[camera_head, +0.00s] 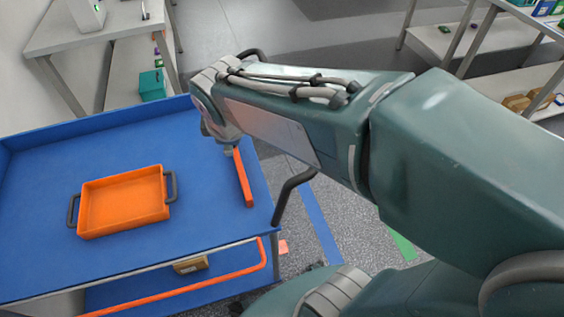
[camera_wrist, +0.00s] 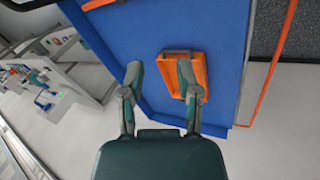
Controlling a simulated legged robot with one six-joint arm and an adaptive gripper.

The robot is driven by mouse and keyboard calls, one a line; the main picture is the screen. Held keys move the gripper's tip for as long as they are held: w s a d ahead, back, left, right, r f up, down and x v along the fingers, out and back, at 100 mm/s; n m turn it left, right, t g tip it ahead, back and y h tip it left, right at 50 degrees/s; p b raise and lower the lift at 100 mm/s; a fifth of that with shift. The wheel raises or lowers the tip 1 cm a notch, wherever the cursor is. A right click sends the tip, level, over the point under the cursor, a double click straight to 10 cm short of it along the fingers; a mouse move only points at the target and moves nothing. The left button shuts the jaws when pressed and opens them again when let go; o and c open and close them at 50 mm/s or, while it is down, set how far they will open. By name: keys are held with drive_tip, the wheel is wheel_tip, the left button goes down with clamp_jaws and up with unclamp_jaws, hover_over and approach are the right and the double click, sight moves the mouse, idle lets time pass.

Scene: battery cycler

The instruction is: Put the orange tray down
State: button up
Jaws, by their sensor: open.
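The orange tray (camera_head: 123,203) is a shallow open box with a dark handle at each end. It sits flat and empty on the blue top of a cart (camera_head: 45,165). In the wrist view the tray (camera_wrist: 201,72) shows beyond my gripper (camera_wrist: 160,72), whose two fingers are spread with nothing between them. The right finger covers part of the tray in that view. In the head view my arm ends over the cart's right side, clear of the tray, and the fingers are not clearly seen there.
The cart has a raised blue rim (camera_head: 100,117) at the back and an orange rail (camera_head: 180,293) at its front. A grey table (camera_head: 75,30) stands behind it, with a teal box (camera_head: 152,84) nearby. Shelves (camera_head: 500,58) stand at upper right. Bare blue surface surrounds the tray.

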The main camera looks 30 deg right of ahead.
drive_tip(key=s+d+r+m, duration=0.1)
drive_tip(key=s+d+m, duration=0.1)
drive_tip(key=s+m, duration=0.4)
drive_tip(key=s+d+r+m, duration=0.1)
drive_tip(key=s+d+m, duration=0.2)
drive_tip(key=s+m, duration=0.2)
drive_tip(key=shift+s+d+m+t, duration=0.3)
drive_tip(key=shift+s+m, duration=0.1)
drive_tip(key=shift+m, duration=0.7)
